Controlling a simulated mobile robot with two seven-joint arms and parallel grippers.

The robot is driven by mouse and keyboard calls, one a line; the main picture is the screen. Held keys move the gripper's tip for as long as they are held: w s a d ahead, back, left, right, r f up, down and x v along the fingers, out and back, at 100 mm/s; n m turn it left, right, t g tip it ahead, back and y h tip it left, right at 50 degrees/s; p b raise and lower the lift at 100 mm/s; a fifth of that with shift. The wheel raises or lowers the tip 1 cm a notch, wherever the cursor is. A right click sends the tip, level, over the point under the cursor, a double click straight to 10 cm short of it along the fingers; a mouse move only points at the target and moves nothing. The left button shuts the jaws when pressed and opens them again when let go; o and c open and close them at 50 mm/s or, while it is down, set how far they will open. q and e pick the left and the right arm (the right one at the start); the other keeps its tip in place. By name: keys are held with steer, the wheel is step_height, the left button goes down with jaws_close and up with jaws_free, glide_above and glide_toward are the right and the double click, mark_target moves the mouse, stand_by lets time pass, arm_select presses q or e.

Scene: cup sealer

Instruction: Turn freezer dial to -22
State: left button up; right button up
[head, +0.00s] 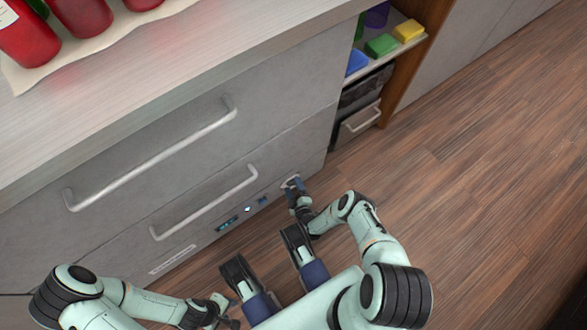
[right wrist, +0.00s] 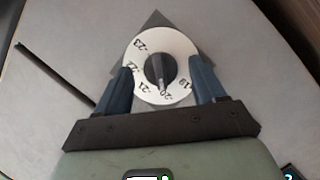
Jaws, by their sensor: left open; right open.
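The freezer dial (right wrist: 160,58) is a white disc with a black centre knob, set on a dark diamond-shaped plate. It carries numbers including -23, -21, -20 and -19; a pale mark on the knob points down, near -20. My right gripper (right wrist: 163,88) is open, its blue fingers on either side of the disc; I cannot tell whether they touch it. In the head view the right gripper (head: 294,188) is at the right end of the freezer's control strip, largely covering the dial. My left gripper (head: 224,315) is open and empty at the bottom, away from the freezer.
The grey freezer front has two bar handles, an upper one (head: 150,160) and a lower one (head: 205,205). A small display (head: 227,223) sits left of the dial. Red bottles (head: 80,15) stand on the counter. An open shelf with coloured blocks (head: 381,45) is right. The wooden floor is clear.

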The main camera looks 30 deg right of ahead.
steer(key=c, duration=1)
steer(key=shift+c, duration=0.2)
arm_select(q)
steer(key=shift+w, duration=0.1)
